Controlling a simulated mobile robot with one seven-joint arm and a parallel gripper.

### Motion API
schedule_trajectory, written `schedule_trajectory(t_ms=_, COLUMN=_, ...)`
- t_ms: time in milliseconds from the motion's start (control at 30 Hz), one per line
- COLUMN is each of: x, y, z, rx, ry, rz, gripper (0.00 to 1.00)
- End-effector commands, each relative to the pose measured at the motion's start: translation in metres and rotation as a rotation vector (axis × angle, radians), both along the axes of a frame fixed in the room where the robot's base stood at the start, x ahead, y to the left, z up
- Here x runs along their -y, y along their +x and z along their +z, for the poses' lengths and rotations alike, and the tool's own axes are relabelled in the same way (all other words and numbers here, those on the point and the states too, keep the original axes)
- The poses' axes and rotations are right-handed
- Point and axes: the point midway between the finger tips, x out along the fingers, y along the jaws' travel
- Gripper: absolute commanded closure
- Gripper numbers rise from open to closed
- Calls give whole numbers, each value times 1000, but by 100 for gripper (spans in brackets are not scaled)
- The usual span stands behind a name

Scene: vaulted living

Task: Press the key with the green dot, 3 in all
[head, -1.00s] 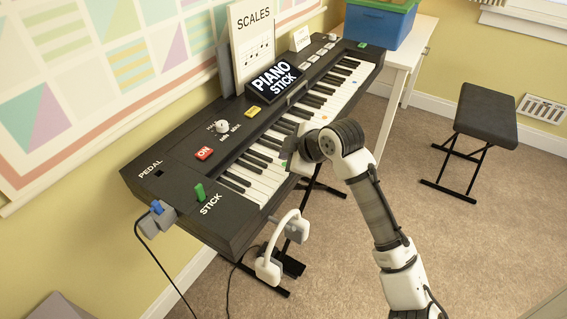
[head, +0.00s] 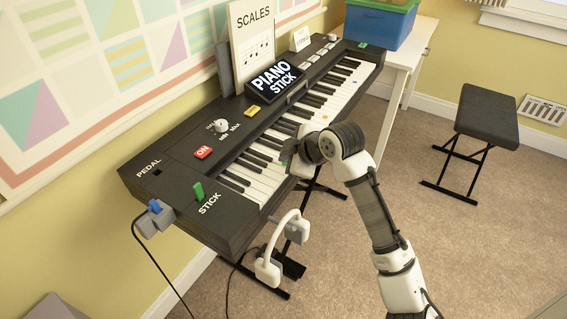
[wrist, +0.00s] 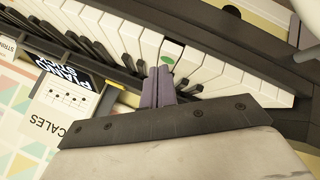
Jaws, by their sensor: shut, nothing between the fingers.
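The keyboard (head: 150,180) stands on its stand along the wall. In the wrist view, the green dot (wrist: 168,60) is on a white key (wrist: 173,48). That key looks lower than its neighbours, with a dark gap at its front end. My gripper (wrist: 164,70) is shut and empty, its fingertips right beside the green dot and seemingly on that key. In the head view, my gripper (head: 286,156) is over the white keys, mostly hidden by my wrist, and the green dot is hidden there.
Black keys (wrist: 197,88) flank the fingers closely. White headphones (head: 270,268) hang at the front. A bench (head: 488,115) stands right.

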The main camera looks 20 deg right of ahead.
Motion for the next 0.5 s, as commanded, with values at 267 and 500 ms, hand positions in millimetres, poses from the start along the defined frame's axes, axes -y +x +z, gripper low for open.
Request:
schedule_trajectory(t_ms=267, x=0, y=0, z=-4, rx=0, ry=0, rz=0, gripper=100)
schedule_trajectory(t_ms=500, x=0, y=0, z=-7, rx=0, ry=0, rz=0, gripper=100)
